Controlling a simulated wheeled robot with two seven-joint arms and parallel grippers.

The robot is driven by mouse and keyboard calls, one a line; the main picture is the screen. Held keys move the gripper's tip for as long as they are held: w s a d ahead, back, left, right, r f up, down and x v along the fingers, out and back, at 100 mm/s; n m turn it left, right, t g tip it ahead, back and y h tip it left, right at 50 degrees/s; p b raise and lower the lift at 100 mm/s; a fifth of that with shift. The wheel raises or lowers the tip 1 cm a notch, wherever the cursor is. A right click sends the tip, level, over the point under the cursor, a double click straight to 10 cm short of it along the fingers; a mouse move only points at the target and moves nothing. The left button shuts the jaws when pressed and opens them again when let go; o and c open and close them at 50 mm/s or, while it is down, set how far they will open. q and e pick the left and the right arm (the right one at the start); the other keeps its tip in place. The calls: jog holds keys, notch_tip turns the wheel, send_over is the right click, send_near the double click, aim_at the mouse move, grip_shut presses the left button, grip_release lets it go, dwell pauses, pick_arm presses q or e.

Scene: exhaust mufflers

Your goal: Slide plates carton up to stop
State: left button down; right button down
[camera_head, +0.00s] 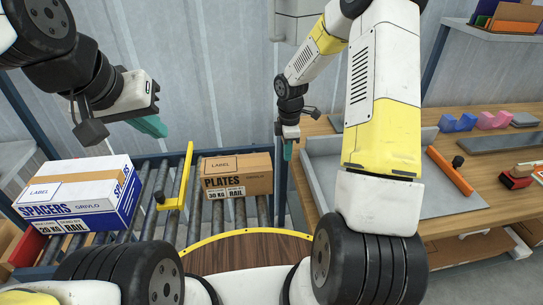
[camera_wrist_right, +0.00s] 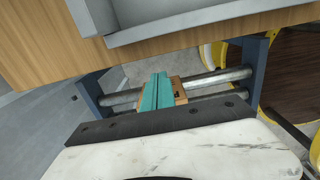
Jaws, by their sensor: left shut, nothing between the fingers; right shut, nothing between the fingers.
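The brown plates carton (camera_head: 236,184), printed "PLATES RAIL", sits on the roller conveyor. The yellow stop (camera_head: 184,185) stands just left of it, with a narrow gap between them in the head view. My right gripper (camera_head: 288,150) is shut and empty, pointing down at the carton's right end; I cannot tell whether it touches. In the right wrist view its teal fingers (camera_wrist_right: 156,92) are pressed together, with a small part of the brown carton (camera_wrist_right: 179,88) behind them. My left gripper (camera_head: 150,126) is shut and empty, raised above the conveyor's left part.
A wooden workbench (camera_head: 465,212) with a grey tray (camera_head: 320,175) stands right of the conveyor. A round wooden top with a yellow rim (camera_head: 250,250) is in front.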

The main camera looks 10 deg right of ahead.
aim_at(256, 177)
jog(key=a+f, duration=0.4)
jog(key=f, duration=0.6)
jog(key=shift+f, duration=0.15)
jog(key=a, duration=0.7)
dwell(0.3)
